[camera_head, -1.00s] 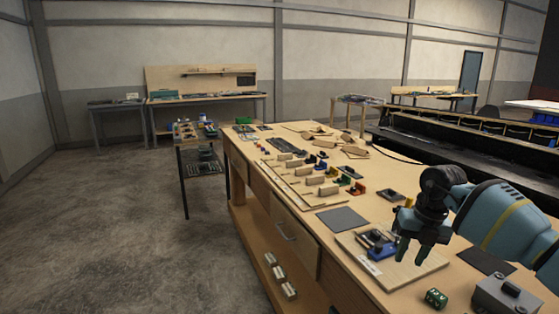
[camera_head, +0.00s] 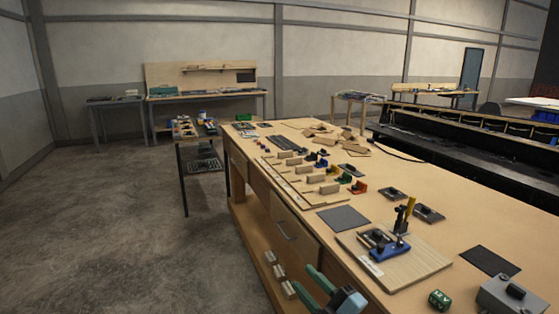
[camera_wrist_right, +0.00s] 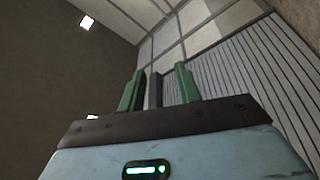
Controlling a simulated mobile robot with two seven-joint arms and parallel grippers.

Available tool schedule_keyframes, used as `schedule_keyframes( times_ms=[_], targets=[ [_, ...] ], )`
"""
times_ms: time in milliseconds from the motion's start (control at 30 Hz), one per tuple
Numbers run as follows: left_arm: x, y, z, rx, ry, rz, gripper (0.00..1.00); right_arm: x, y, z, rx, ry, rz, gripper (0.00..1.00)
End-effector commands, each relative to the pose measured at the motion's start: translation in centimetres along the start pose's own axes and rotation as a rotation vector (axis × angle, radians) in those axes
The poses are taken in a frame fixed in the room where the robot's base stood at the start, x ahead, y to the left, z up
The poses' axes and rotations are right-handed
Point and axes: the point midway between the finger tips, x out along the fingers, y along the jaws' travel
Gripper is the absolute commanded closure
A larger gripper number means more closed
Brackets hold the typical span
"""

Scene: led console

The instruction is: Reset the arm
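My right gripper (camera_head: 302,278) is at the bottom edge of the head view, beside the front of the workbench. Its two green fingers point up and to the left. In the right wrist view the fingers (camera_wrist_right: 159,80) stand apart with nothing held between them; a grey upright shape shows behind the gap. Most of the right arm is out of the head view. My left gripper is not in view.
The long wooden workbench (camera_head: 455,222) carries a board (camera_head: 422,266) with a blue clamp fixture (camera_head: 390,250), a green die-like cube (camera_head: 438,299), a grey box (camera_head: 508,296), dark mats and several small blocks. Open floor (camera_head: 120,240) lies to the left.

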Motion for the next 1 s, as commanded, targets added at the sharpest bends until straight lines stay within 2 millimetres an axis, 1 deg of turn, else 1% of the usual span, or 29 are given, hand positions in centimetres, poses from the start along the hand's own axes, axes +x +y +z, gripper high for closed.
schedule_keyframes(
  times_ms=[33, 67, 133, 167, 200, 267, 300, 333, 367, 400, 433, 467, 500, 600, 700, 800, 1000],
  targets=[
    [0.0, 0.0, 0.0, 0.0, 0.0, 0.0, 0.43, -1.5, -0.3, 1.0, 0.081, -0.097, 0.036, 0.66],
    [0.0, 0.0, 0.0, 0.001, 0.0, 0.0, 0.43, -2.5, -0.4, 1.7, 0.124, -0.157, 0.055, 0.66],
    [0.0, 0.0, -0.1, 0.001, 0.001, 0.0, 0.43, -4.9, -0.9, 3.4, 0.223, -0.303, 0.089, 0.66],
    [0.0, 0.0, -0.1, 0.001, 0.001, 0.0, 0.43, -6.1, -1.2, 4.2, 0.266, -0.367, 0.098, 0.66],
    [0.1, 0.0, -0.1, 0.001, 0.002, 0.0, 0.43, -7.8, -1.8, 5.1, 0.321, -0.453, 0.106, 0.66],
    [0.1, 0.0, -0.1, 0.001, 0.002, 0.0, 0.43, -10.6, -2.9, 6.4, 0.403, -0.585, 0.108, 0.66],
    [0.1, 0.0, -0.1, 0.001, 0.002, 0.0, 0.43, -12.6, -3.8, 7.1, 0.457, -0.673, 0.104, 0.66],
    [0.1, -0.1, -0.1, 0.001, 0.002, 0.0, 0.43, -14.2, -4.5, 7.5, 0.496, -0.739, 0.097, 0.66],
    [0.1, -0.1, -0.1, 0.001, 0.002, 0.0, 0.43, -15.8, -5.2, 7.8, 0.536, -0.805, 0.088, 0.66],
    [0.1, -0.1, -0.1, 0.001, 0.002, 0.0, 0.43, -18.1, -6.3, 8.1, 0.587, -0.892, 0.071, 0.66],
    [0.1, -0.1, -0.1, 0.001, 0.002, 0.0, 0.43, -19.8, -7.1, 8.2, 0.624, -0.958, 0.054, 0.66],
    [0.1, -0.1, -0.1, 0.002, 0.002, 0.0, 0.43, -21.6, -8.0, 8.1, 0.662, -1.022, 0.037, 0.66],
    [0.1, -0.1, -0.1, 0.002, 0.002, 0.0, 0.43, -23.9, -9.0, 7.9, 0.709, -1.106, 0.008, 0.66],
    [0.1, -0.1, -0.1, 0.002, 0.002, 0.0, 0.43, -29.0, -11.3, 6.8, 0.809, -1.281, -0.069, 0.66],
    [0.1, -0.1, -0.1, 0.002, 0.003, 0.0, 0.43, -32.7, -12.7, 5.4, 0.878, -1.403, -0.136, 0.66],
    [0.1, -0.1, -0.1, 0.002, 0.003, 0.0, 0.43, -35.5, -13.7, 4.0, 0.927, -1.494, -0.197, 0.66],
    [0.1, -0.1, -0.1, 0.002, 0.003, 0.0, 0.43, -39.9, -15.0, 1.2, 1.006, -1.631, -0.304, 0.66]
  ],
)
